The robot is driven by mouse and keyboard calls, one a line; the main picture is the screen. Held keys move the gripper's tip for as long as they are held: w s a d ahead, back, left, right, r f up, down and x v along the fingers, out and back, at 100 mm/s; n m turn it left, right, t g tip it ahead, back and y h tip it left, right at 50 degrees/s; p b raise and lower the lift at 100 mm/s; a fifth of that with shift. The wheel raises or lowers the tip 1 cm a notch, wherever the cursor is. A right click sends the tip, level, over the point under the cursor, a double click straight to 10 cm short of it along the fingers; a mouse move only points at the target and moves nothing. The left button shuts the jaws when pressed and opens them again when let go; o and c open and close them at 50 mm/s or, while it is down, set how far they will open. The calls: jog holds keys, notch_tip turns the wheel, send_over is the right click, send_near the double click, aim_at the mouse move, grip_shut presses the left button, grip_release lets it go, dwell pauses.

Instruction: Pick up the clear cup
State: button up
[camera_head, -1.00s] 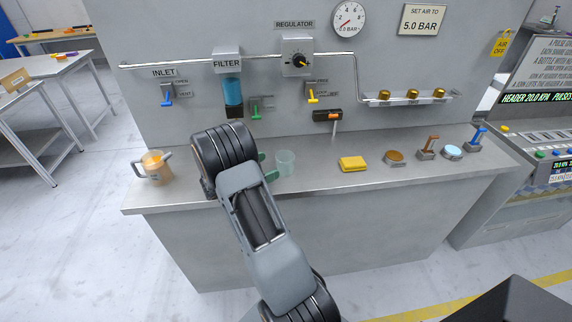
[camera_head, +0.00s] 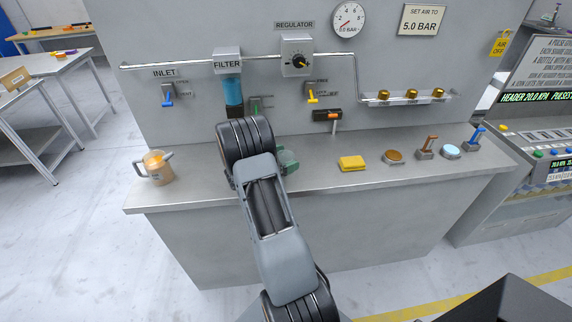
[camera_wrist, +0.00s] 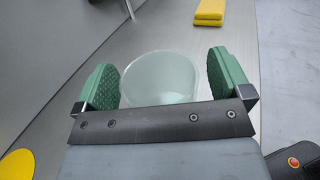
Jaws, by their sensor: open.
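The clear cup (camera_wrist: 160,80) stands on the grey counter (camera_head: 330,181). In the wrist view it sits between the two green pads of my gripper (camera_wrist: 165,82). The left pad is close to the cup's side, and a gap shows between the cup and the right pad. My gripper is open around the cup. In the head view my arm hides most of the gripper (camera_head: 287,162) and the cup, so contact cannot be told there.
The panel with the filter (camera_head: 232,90) rises behind. The counter's front strip is clear.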

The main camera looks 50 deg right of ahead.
jog(key=shift+c, duration=0.4)
jog(key=c, duration=0.9)
jog(key=shift+r, duration=0.15)
